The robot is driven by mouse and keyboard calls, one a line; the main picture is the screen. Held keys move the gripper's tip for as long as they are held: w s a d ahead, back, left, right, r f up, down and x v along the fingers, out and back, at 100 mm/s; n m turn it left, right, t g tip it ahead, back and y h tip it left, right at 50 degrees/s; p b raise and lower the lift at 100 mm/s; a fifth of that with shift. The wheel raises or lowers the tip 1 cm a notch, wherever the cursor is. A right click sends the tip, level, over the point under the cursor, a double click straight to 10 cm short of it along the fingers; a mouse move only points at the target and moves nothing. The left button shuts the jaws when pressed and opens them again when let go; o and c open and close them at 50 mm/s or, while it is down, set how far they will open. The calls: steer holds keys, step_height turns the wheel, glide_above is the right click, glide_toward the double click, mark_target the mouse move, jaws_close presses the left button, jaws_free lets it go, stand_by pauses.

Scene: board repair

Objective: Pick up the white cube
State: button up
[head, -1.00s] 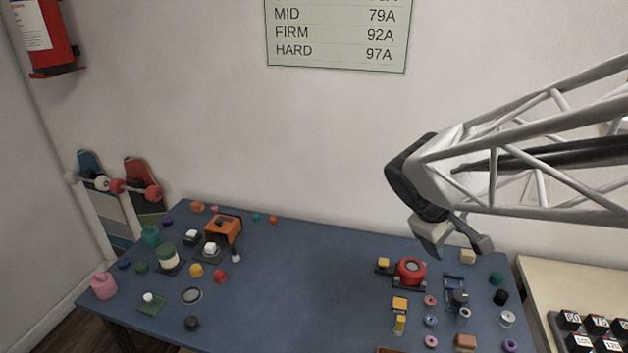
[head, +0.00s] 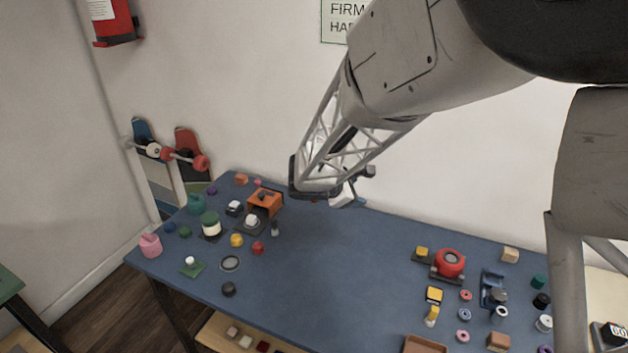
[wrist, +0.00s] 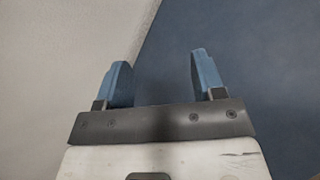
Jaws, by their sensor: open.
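Small white blocks sit at the left of the blue table: one (head: 252,220) on a dark base in front of an orange box, another (head: 234,206) on a dark piece just left of it. Both look roughly cube-shaped, but they are too small to tell which is the white cube. My gripper (head: 354,187) is over the back edge of the table, right of both blocks and apart from them. In the wrist view my gripper (wrist: 159,62) has its two blue fingers spread, with nothing between them. No white cube shows in that view.
A red round device (head: 450,262) and several rings stand at the right. The middle of the blue table (head: 335,265) is clear.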

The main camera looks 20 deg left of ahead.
steer(key=a+f+n+t+y, duration=0.1)
steer(key=a+f+n, duration=0.15)
steer(key=a, duration=0.35)
steer(key=s+a+f+n+t+y, duration=0.1)
steer(key=a+f+n, duration=0.15)
steer(key=a, duration=0.35)
steer(key=a+f+n+t+y, duration=0.1)
steer(key=a+f+n, duration=0.1)
steer(key=a+f, duration=0.3)
steer(key=n+t+y, duration=0.1)
steer(key=n+y, duration=0.3)
steer(key=n, duration=0.3)
glide_toward(249, 220)
steer(key=shift+w+a+r, duration=0.1)
steer(key=shift+w+a, duration=0.1)
steer(key=shift+w, duration=0.35)
steer(key=shift+x, duration=1.3)
steer(key=shift+w, duration=0.1)
steer(key=shift+f+x, duration=0.15)
steer(key=shift+x, duration=1.1)
steer(key=shift+f+x, duration=0.15)
steer(key=shift+x, duration=1.1)
steer(key=shift+d, duration=0.1)
steer(key=c, duration=1)
